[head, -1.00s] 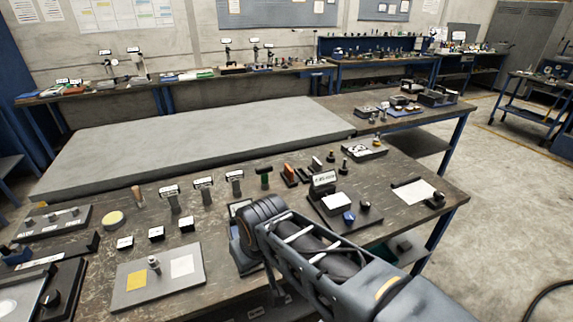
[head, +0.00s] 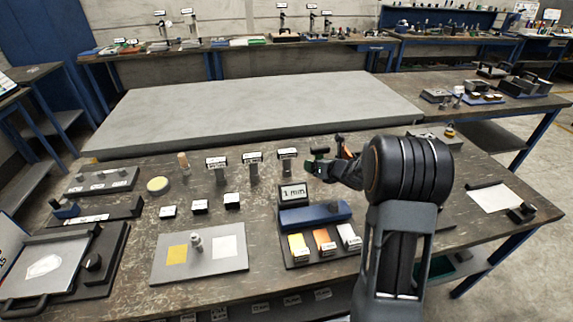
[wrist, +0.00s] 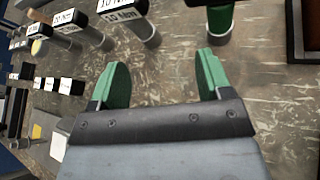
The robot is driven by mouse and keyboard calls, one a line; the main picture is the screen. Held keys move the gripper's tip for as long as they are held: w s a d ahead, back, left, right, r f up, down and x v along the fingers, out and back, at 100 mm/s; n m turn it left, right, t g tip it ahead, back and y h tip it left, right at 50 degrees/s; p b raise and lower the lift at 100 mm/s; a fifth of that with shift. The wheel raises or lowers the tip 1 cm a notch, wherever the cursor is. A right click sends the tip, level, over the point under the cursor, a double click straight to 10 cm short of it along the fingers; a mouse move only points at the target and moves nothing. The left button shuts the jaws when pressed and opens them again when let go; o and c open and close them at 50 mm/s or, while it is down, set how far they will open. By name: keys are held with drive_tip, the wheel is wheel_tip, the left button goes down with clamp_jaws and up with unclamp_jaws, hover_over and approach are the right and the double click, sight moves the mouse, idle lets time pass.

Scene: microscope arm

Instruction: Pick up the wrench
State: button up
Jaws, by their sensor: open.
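A row of upright grey tools with black heads and white labels stands on the dark workbench (head: 130,240). They show in the head view as a left one (head: 218,170), a middle one (head: 254,166) and a right one (head: 287,162). A green-handled tool (wrist: 220,20) stands right of them, partly cut off at the top of the wrist view. I cannot tell for sure which of these is the wrench. My gripper (wrist: 162,76) is open and empty, its green fingers apart over bare bench, short of the green tool. In the head view my arm partly hides it.
A block with a "1 min" sign (head: 292,192) and coloured boxes stands in front of the row. A grey plate (head: 205,266) lies left of it. A wooden-handled item (head: 183,163) stands left of the row. A large grey slab (head: 250,110) lies behind.

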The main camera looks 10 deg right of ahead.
sight(290, 169)
drive_tip(key=f+n+y, duration=0.1)
drive_tip(key=f+n, duration=0.1)
drive_tip(key=a+f+n+y, duration=0.1)
drive_tip(key=f+n, duration=0.1)
drive_tip(key=n, duration=0.1)
drive_tip(key=shift+a+f+g+y, duration=0.1)
drive_tip(key=shift+f+g+y, duration=0.05)
drive_tip(key=shift+g+y, duration=0.25)
drive_tip(key=shift+n, duration=0.5)
drive_tip(key=x, duration=0.7)
drive_tip(key=shift+w+a+f+p, duration=0.1)
drive_tip(key=shift+a+f+p, duration=0.1)
drive_tip(key=shift+a+p, duration=0.15)
drive_tip(key=shift+p+x, duration=0.85)
drive_tip(key=shift+x, duration=2.15)
drive_tip(key=shift+w+r, duration=0.1)
drive_tip(key=shift+r, duration=0.05)
drive_tip(key=c, duration=1.2)
drive_tip(key=shift+c, duration=0.4)
drive_tip(key=shift+r, duration=0.15)
